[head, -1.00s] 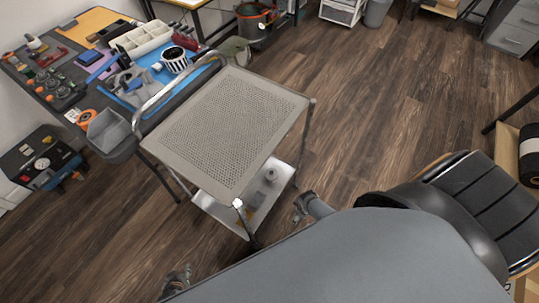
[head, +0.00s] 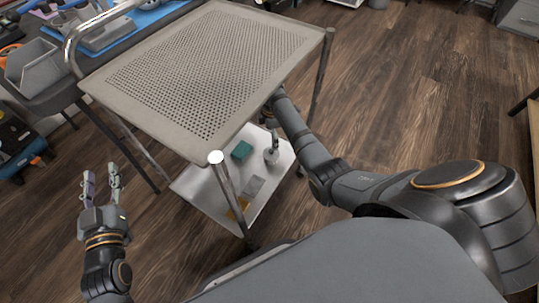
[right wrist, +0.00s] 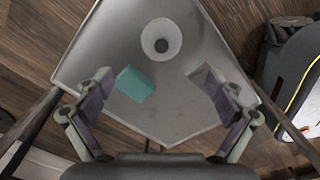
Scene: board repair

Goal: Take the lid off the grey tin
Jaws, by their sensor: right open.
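The grey tin (head: 272,157) is a small round thing on the lower shelf (head: 195,190) of the trolley. In the right wrist view the tin (right wrist: 162,38) shows from above as a pale disc with a dark round centre, apparently its lid with a knob. My right gripper (right wrist: 153,78) is open and empty, its fingers spread over the shelf, with the tin beyond the fingertips. In the head view my right gripper is partly hidden by the trolley's top. My left gripper (head: 100,181) is open and empty, left of the trolley over the floor.
A teal box (head: 241,150) stands on the lower shelf near the tin; it also shows between my fingers in the right wrist view (right wrist: 134,83). A yellow item (head: 239,209) lies at the shelf's front. The perforated trolley top (head: 215,20) overhangs the shelf, with metal legs (head: 228,187) at its corners.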

